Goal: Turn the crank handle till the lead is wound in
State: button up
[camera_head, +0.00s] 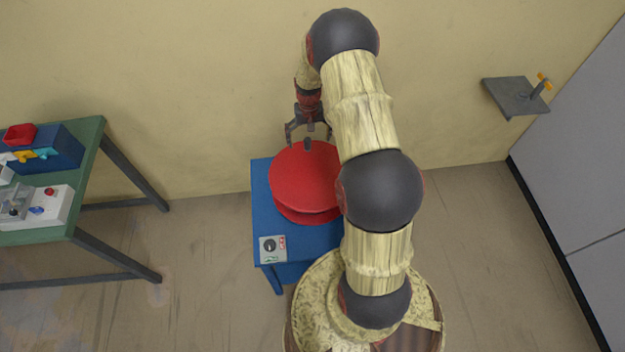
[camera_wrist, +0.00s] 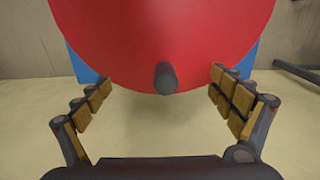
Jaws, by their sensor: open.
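The red reel (camera_head: 303,180), two round discs one above the other, sits on a blue stand (camera_head: 262,205). A dark upright crank handle (camera_head: 307,144) stands near the disc's far edge. In the wrist view the handle (camera_wrist: 165,78) shows end-on between my fingers, against the red disc (camera_wrist: 160,30). My gripper (camera_head: 308,132) is open over the reel's far edge, with the handle between its fingers but apart from both. In the wrist view my gripper (camera_wrist: 165,98) has a finger at each side. I cannot see the lead.
A control panel with a dark knob (camera_head: 269,246) is on the stand's front corner. A green table (camera_head: 85,160) with boxes stands at left. A grey wall shelf (camera_head: 512,97) with an orange-handled fitting is at right. The floor between stand and table is clear.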

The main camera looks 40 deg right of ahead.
jog(key=shift+r+p, duration=1.75)
jog(key=shift+r, duration=1.65)
jog(key=shift+s, duration=0.1)
